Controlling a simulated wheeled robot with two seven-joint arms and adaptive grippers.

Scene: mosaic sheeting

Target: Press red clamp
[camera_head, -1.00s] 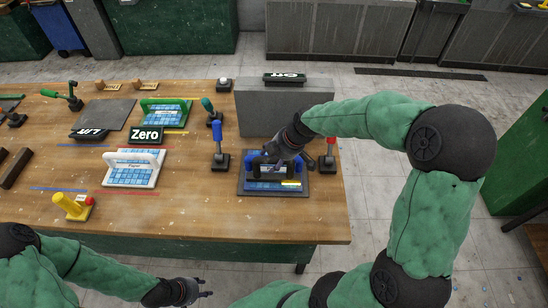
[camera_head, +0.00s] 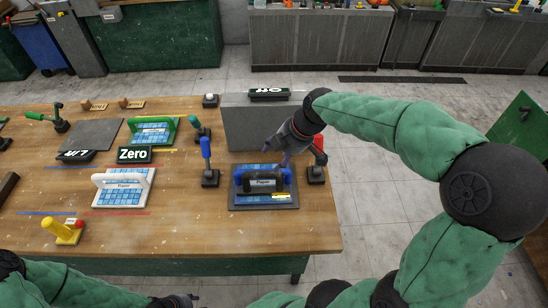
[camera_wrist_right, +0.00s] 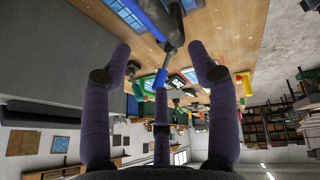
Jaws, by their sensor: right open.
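The red clamp (camera_head: 319,146) stands at the table's right edge, its red handle raised on a dark base. My right gripper (camera_head: 287,157) is open just left of the red handle, above the right end of a blue-handled "Paper" frame (camera_head: 236,203); part of the handle is hidden behind the gripper, and I cannot tell if they touch. In the right wrist view the purple fingers (camera_wrist_right: 160,70) are spread with nothing held between them. My left gripper (camera_head: 178,301) is low at the bottom edge, away from the clamp; its fingers are too small to read.
A blue-handled clamp (camera_head: 207,160) stands left of the frame. A grey block (camera_head: 250,128) with a black sign stands behind it. A white-handled frame (camera_head: 123,190), a green-handled frame (camera_head: 152,130) and a yellow clamp (camera_head: 62,230) lie further left. The table front is clear.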

